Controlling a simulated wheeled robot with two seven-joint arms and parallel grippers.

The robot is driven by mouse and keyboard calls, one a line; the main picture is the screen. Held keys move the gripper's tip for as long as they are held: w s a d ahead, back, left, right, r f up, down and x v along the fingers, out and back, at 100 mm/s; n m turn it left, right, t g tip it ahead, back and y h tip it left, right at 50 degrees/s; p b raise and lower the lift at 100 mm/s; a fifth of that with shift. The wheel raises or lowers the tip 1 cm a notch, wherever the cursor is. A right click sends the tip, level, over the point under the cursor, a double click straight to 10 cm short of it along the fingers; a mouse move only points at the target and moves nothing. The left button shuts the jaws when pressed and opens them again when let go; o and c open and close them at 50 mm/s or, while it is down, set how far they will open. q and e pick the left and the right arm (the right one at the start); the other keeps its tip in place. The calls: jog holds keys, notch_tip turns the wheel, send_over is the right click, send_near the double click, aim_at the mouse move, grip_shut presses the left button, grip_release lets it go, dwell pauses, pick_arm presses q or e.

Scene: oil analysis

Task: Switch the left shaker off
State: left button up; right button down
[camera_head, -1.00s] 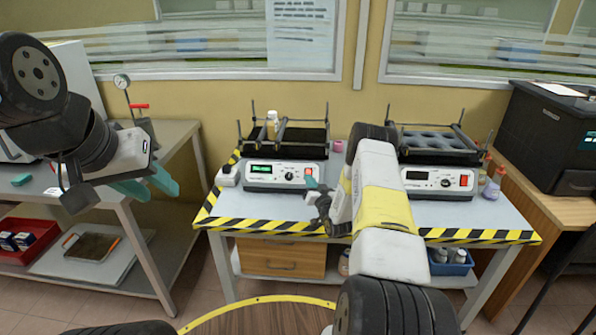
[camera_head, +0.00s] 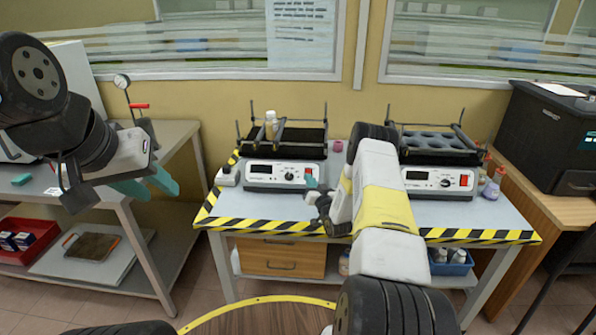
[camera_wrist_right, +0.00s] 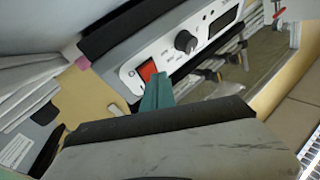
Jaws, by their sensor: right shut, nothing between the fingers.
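The left shaker (camera_head: 284,174) stands on the table with a bottle (camera_head: 271,124) on its platform. Its display (camera_head: 262,169) is dark. Its red switch (camera_wrist_right: 148,71) and dial (camera_wrist_right: 185,41) show in the right wrist view. My right gripper (camera_head: 312,184) is shut and empty, its green fingertips (camera_wrist_right: 153,88) right at the red switch; I cannot tell whether they touch it. My left gripper (camera_head: 152,185) hangs at the left, away from the shaker, its green fingers apart. The right shaker (camera_head: 440,180) also has a dark display.
My right arm crosses the table between the two shakers. A pink cap (camera_head: 338,146) lies behind it. Small bottles (camera_head: 491,186) stand right of the right shaker. Striped tape (camera_head: 268,226) marks the table's edge. A side table (camera_head: 60,190) is at the left.

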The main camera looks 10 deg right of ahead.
jog(key=shift+s+a+r, duration=0.1)
jog(key=shift+s+r, duration=0.15)
jog(key=shift+s, duration=0.05)
jog(key=shift+s+a+r, duration=0.3)
jog(key=shift+s+r, duration=0.4)
jog(key=shift+s, duration=0.3)
jog(key=shift+s+a+r, duration=0.25)
jog(key=shift+s+r, duration=0.45)
jog(key=shift+s, duration=0.3)
notch_tip(320, 180, up, 20)
jog(key=s+a+r+n+g+h, duration=0.1)
jog(key=n+g+h, duration=0.1)
jog(key=g, duration=0.3)
jog(key=s+a+r+g, duration=0.25)
jog(key=s+r, duration=0.55)
jog(key=s, duration=0.4)
jog(key=s+a+r+g, duration=0.1)
jog(key=s+a+g, duration=0.1)
jog(key=s, duration=1.2)
jog(key=s+a+r+g+y, duration=0.1)
jog(key=s+a+g, duration=0.1)
jog(key=s, duration=1.2)
jog(key=shift+s+a+r+g, duration=0.25)
jog(key=shift+s+g, duration=0.15)
jog(key=shift+g, duration=0.15)
